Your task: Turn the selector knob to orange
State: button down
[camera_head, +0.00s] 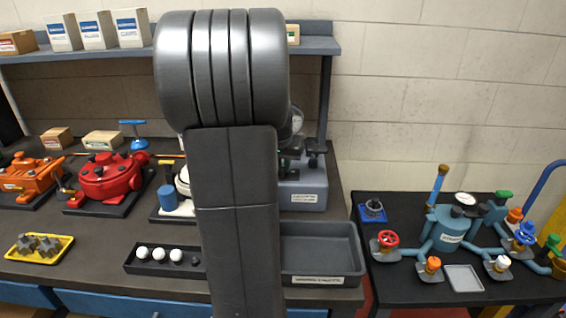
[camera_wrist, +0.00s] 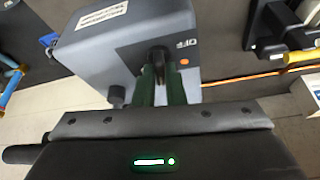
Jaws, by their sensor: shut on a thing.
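The grey control box (camera_wrist: 110,50) fills the upper middle of the wrist view. In the head view, its lower part (camera_head: 303,190) shows on the bench, right of my arm. The black selector knob (camera_wrist: 157,54) is on the box's face, between the green fingers of my gripper (camera_wrist: 159,76), which are shut on it. An "OFF" label (camera_wrist: 186,43) and an orange dot (camera_wrist: 184,62) are just right of the knob. The fingers cover part of the knob, and I cannot tell which mark it points to. My arm hides much of this area in the head view.
A grey tray (camera_head: 320,256) sits in front of the box. A black rack (camera_head: 140,265) of white balls, a red motor (camera_head: 108,178) and an orange motor (camera_head: 28,178) are to the left. A table (camera_head: 400,285) with blue pipework and valves stands at the right.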

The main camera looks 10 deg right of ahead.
jog(key=shift+n, duration=0.4)
jog(key=c, duration=1.5)
grip_release()
jog(key=shift+r, duration=0.1)
jog(key=v, duration=1.3)
jog(key=shift+s+r, duration=0.25)
jog(key=shift+s, duration=0.05)
jog(key=shift+d, duration=0.15)
